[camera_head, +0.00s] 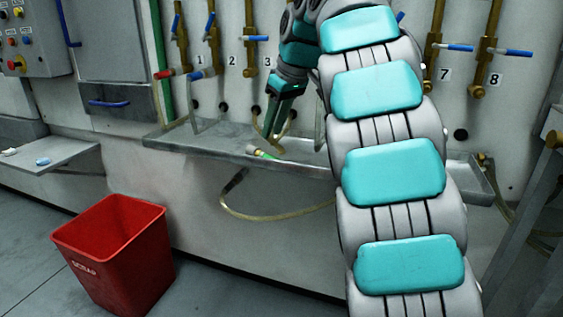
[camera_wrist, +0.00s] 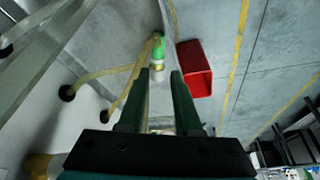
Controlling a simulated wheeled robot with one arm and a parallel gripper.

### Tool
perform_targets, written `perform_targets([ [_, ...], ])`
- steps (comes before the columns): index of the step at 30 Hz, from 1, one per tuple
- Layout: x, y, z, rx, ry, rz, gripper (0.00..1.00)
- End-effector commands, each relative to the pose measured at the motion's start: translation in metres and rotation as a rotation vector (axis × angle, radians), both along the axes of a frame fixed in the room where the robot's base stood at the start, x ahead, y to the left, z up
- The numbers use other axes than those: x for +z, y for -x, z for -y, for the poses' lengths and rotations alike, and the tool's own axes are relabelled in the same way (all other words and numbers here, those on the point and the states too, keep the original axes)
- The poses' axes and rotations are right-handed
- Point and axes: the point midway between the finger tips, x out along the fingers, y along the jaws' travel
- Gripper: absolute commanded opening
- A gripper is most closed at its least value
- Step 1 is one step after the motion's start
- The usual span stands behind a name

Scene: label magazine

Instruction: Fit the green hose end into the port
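The green hose end (camera_head: 262,153) lies at the front edge of the grey trough, with a pale fitting on its tip. In the wrist view the green collar (camera_wrist: 158,46) is just beyond my fingertips, and the pale fitting appears between them. My gripper (camera_head: 275,132) points down over the trough; its fingers (camera_wrist: 160,77) are apart. I cannot tell whether they touch the fitting. Several dark round ports (camera_head: 257,112) line the wall above the trough; one also shows at right (camera_head: 461,134). Which port is meant cannot be told.
The long grey trough (camera_head: 190,142) runs along the wall under numbered brass valves with blue handles (camera_head: 250,38). A pale hose (camera_head: 262,217) loops below it. A red scrap bin (camera_head: 118,250) stands on the floor at left. My arm hides the trough's right middle.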

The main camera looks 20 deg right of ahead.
Motion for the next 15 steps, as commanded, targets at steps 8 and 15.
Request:
perform_targets([
  [8,-0.01,-0.006,-0.003,0.023,0.004,0.005,0.33],
  [15,-0.029,-0.014,-0.006,0.02,0.005,0.007,0.33],
])
